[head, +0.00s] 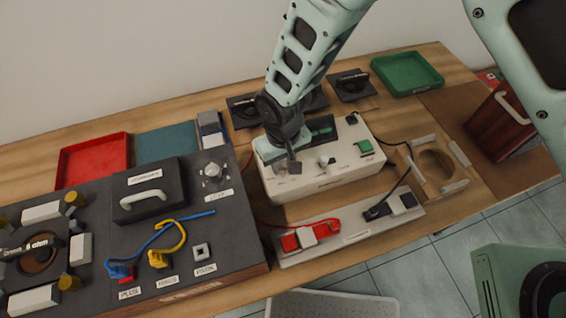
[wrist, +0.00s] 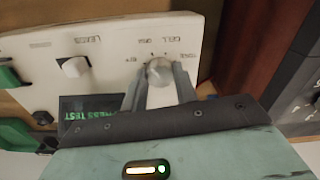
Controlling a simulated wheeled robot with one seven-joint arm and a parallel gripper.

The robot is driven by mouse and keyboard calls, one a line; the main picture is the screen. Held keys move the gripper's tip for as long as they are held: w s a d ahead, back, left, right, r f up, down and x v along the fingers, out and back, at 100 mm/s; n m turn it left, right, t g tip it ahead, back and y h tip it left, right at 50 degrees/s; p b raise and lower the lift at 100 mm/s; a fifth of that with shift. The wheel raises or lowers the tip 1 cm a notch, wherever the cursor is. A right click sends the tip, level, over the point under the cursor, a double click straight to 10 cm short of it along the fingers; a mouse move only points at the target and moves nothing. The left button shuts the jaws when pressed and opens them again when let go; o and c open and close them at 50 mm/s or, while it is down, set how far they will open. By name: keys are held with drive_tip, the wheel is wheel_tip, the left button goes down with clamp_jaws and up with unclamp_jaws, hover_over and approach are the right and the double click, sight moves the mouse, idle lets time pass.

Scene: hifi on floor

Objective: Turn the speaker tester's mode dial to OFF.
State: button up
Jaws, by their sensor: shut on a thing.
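The speaker tester (head: 335,175) is a white box in the middle of the bench. It also shows in the wrist view (wrist: 110,35), with small labels on its top that appear upside down. The mode dial (wrist: 158,71) is a round silver knob near one end of that top, with small marks around it. My gripper (wrist: 160,80) has its two fingers on either side of the dial and is shut on it. In the head view my gripper (head: 290,166) is over the tester's left end and hides the dial. The dial's pointer direction cannot be read.
A pale knob (wrist: 76,67) and a dark display with green text (wrist: 90,106) are close to my gripper. A green part (head: 364,147) is on the tester's right. A black panel (head: 190,225) with cables stands left; a clip strip (head: 350,238) lies in front.

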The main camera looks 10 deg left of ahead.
sight(283, 165)
drive_tip(key=n+b, duration=0.1)
drive_tip(key=n, duration=0.5)
drive_tip(key=shift+b, duration=0.35)
drive_tip(key=shift+n, duration=0.3)
drive_tip(key=o, duration=1)
drive_tip(key=shift+r, duration=0.1)
wheel_tip(283, 165, up, 17)
drive_tip(key=b, duration=0.2)
drive_tip(key=shift+r+b, duration=0.15)
drive_tip(key=shift+b, duration=0.15)
